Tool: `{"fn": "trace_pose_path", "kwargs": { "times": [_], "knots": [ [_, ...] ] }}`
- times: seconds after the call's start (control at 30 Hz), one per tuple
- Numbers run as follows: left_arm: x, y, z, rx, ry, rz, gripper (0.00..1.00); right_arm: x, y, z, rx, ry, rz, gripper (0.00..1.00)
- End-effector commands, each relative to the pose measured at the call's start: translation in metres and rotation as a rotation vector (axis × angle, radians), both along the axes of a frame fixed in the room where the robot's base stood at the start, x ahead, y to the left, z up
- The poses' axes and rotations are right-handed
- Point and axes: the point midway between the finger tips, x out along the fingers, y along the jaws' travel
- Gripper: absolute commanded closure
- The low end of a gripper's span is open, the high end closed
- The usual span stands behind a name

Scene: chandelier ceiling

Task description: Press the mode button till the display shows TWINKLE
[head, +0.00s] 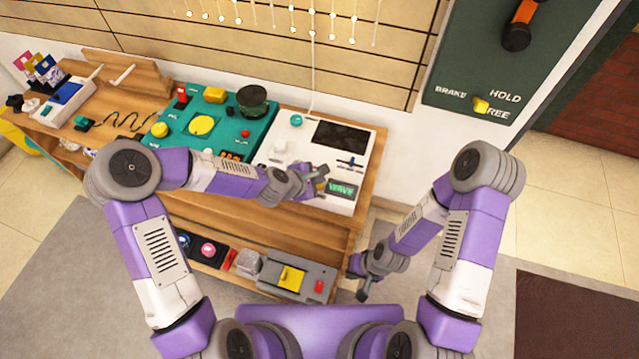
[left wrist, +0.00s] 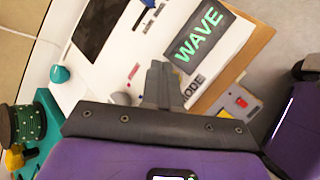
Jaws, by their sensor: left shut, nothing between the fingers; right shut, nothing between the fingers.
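The white control panel (head: 330,203) lies at the right end of the wooden bench. Its small display (head: 343,188) reads WAVE in green letters; the same display (left wrist: 199,34) is large in the left wrist view. A partly covered label ending in "ODE" (left wrist: 193,88) shows beside my fingers there. My left gripper (head: 320,180) is shut and empty over the panel, just left of the display. Its fingers (left wrist: 162,78) hide the area next to the label, and I cannot see the mode button or tell whether they touch it. My right gripper (head: 362,288) is shut and empty, low beside the bench.
The panel also has a black screen (head: 342,136), a teal knob (head: 296,119) and a blue slider (head: 350,162). A teal board (head: 215,140) with several controls lies to its left. A grey box with a yellow switch (head: 290,279) sits on the lower shelf.

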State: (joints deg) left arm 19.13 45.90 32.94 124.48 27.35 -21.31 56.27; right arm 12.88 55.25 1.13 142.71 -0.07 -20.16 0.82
Motion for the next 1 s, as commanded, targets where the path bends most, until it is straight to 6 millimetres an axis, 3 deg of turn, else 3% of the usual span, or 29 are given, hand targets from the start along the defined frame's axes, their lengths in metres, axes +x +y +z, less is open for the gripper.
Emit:
{"fn": "trace_pose_path", "kwargs": {
  "times": [1.0],
  "knots": [
    [0.0, -0.0001, -0.0074, 0.0, 0.0, 0.0, 1.0, 0.0, 0.0, -0.008, 0.0, 0.0, 0.0, 1.0]
  ]
}}
